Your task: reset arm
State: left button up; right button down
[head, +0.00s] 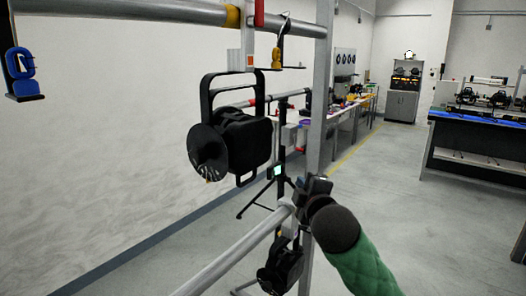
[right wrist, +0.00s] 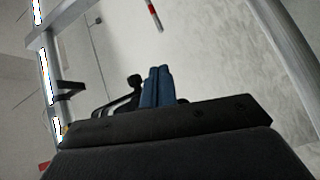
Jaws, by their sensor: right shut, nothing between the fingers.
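My right gripper (head: 300,192) is at the end of my green-sleeved arm, beside the grey upright post and near the lower rail. In the right wrist view its blue fingers (right wrist: 157,86) are together with nothing between them. A black par can (head: 235,142) hangs from the upper rail, left of and above my right gripper, apart from it. A second black par can (head: 281,266) hangs low, below the gripper. My left gripper is not in the head view.
The upper rail (head: 150,11), the lower rail (head: 235,258) and the upright post (head: 320,100) form a frame close to my right gripper. A blue clamp (head: 24,72) hangs at far left. Workbenches (head: 470,142) stand at the back right. Open floor (head: 420,225) lies to the right.

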jog(key=s+d+f+m+g+h, duration=0.1)
jog(key=s+d+f+m+g, duration=0.3)
jog(key=f, duration=0.6)
jog(key=s+f+m+g, duration=0.1)
jog(key=s+f, duration=0.4)
jog(key=f, duration=0.5)
jog(key=s+d+f+m+g+h, duration=0.1)
jog(key=s+d+f+m+g, duration=0.3)
jog(key=f, duration=0.6)
jog(key=s+d+f+m+g, duration=0.2)
jog(key=s+f+m, duration=0.1)
jog(key=s+f, duration=0.8)
jog(key=s+d+f+m+g, duration=0.25)
jog(key=s+f, duration=0.35)
jog(key=s, duration=0.8)
notch_tip(320, 180, down, 24)
jog(key=w+a+g, duration=0.1)
jog(key=w+a, duration=0.1)
jog(key=a, duration=0.1)
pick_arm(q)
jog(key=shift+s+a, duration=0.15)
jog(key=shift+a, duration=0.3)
pick_arm(e)
jog(key=s+f, duration=0.4)
jog(key=f, duration=0.7)
jog(key=s+f, duration=0.4)
jog(key=f, duration=0.8)
jog(key=shift+g+h, duration=0.3)
jog(key=shift+g, duration=0.15)
